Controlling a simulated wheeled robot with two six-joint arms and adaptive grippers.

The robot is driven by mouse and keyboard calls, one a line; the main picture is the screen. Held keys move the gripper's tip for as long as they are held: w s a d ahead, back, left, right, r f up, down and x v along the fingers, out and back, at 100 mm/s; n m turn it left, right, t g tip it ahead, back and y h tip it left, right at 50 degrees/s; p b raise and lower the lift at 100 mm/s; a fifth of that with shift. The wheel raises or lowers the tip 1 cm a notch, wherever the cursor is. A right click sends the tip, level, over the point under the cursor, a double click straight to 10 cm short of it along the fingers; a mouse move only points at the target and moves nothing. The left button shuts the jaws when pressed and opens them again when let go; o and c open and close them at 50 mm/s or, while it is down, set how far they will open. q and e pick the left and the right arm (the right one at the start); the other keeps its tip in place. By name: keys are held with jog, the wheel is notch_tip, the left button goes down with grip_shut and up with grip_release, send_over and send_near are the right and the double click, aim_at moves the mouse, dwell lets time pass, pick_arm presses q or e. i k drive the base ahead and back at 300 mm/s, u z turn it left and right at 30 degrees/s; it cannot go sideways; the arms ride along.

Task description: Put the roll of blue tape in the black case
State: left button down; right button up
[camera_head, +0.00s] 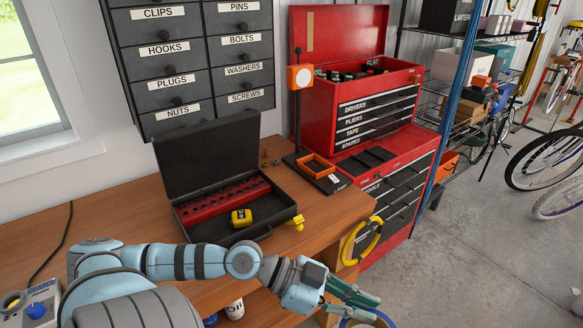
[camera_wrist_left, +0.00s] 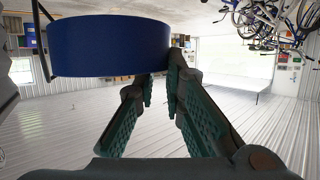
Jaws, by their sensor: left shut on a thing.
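The black case (camera_head: 205,157) stands open on the wooden bench, its lid up at the back. Inside it are a red strip of sockets (camera_head: 222,200) and a yellow tape measure (camera_head: 241,217). My left gripper (camera_head: 362,298) is in front of the bench, to the right of and nearer than the case, shut on the roll of blue tape (camera_head: 384,317). The roll is partly cut off by the bottom edge. In the left wrist view the roll (camera_wrist_left: 110,46) shows large at the fingertips of my left gripper (camera_wrist_left: 160,75). My right gripper is not in view.
A red tool chest (camera_head: 402,160) and an orange-topped stand (camera_head: 300,78) are right of the case. A yellow ring (camera_head: 350,243) hangs at the bench's right end. Labelled drawers (camera_head: 160,48) hang above. A blue-knobbed box (camera_head: 38,300) sits at left.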

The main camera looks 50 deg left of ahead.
aim_at(268, 210)
jog(key=u, duration=0.2)
jog(key=i, duration=1.15)
jog(key=u, duration=1.3)
jog(key=i, duration=0.75)
jog(key=u, duration=0.85)
